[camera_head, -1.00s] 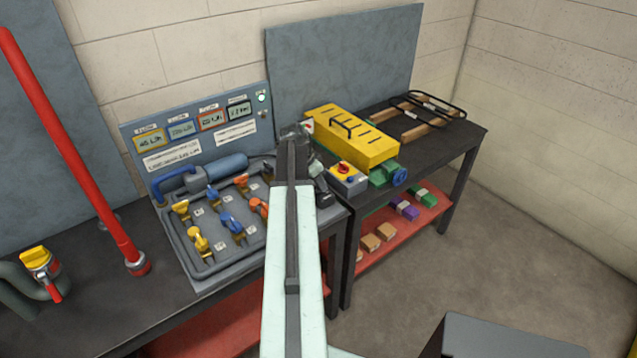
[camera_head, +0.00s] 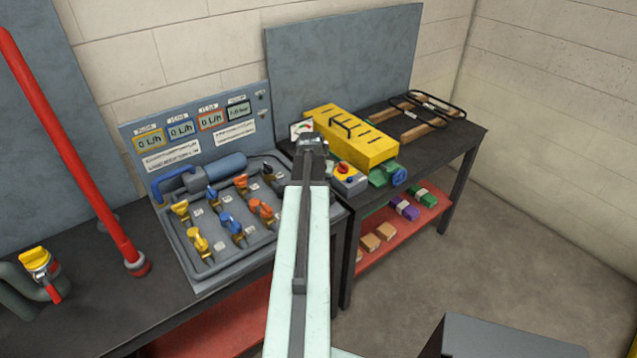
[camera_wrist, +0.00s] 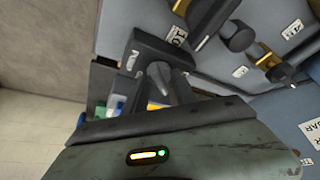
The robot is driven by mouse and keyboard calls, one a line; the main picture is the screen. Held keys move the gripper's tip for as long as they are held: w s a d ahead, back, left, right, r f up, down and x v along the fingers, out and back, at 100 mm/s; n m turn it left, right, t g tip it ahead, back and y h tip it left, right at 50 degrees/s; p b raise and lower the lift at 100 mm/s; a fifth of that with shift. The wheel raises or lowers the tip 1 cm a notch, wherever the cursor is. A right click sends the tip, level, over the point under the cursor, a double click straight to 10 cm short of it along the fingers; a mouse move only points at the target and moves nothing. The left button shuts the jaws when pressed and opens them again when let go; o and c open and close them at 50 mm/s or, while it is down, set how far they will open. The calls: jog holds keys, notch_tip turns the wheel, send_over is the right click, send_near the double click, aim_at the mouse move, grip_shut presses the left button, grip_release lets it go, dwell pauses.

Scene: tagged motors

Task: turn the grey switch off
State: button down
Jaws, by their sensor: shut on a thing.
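The grey switch (camera_wrist: 158,74) shows in the wrist view as a small grey lever on a dark box (camera_wrist: 147,53) with a white label. My gripper (camera_wrist: 168,88) is shut on the lever, its fingers close against the box. In the head view my own arm hides the gripper's tips, the switch and most of the box. On the blue-grey panel (camera_head: 190,102) the flow displays read 0 L/h, and the small lamp (camera_head: 262,95) at its upper right looks dark.
Yellow, blue, orange and black valve handles stand on the grey tray (camera_head: 210,268), left of my arm. A red pipe (camera_head: 75,160) rises at the left.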

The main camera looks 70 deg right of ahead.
jog(key=n, duration=0.2)
jog(key=n+t, duration=0.1)
jog(key=n+t+y, duration=0.1)
jog(key=n, duration=0.1)
jog(key=shift+s+n, duration=0.3)
jog(key=shift+s, duration=0.05)
jog(key=shift+d+n+t+y, duration=0.1)
jog(key=shift+n+t+y, duration=0.45)
jog(key=shift+n, duration=1.65)
jog(key=c, duration=1)
grip_release()
jog(key=shift+d, duration=0.1)
